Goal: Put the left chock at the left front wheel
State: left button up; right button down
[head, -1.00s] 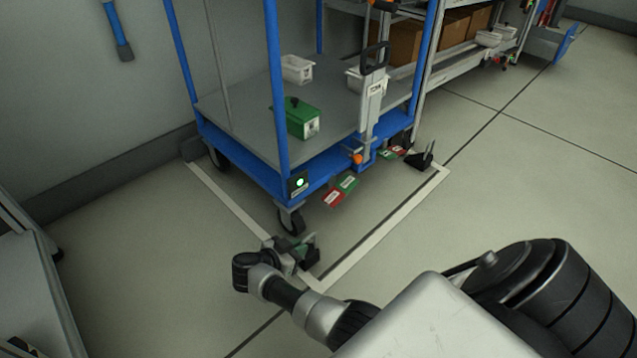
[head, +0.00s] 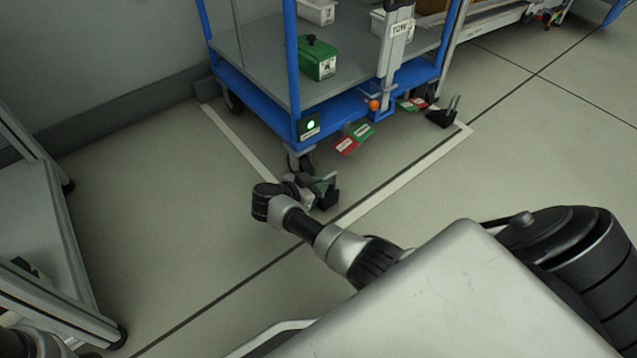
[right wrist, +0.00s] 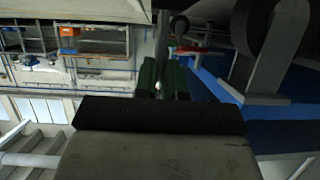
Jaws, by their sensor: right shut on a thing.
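My right gripper (head: 317,185) is low over the floor, shut on a black chock (head: 328,197), just in front of the cart's near front caster wheel (head: 303,160). The chock is partly hidden by the gripper. I cannot tell whether it touches the floor or the wheel. In the right wrist view a dark wheel (right wrist: 251,32) in a grey fork is at the upper right, beside the gripper. A second black chock (head: 441,117) with an upright handle stands on the floor by the cart's other front corner. My left gripper is not in view.
The blue cart (head: 262,98) carries a green box (head: 318,62) and white bins. A white floor line (head: 405,178) runs around the cart. A grey frame (head: 45,225) stands at the left. Floor in front is clear.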

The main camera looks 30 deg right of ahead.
jog(key=shift+f, duration=0.1)
jog(key=c, duration=1.2)
grip_release()
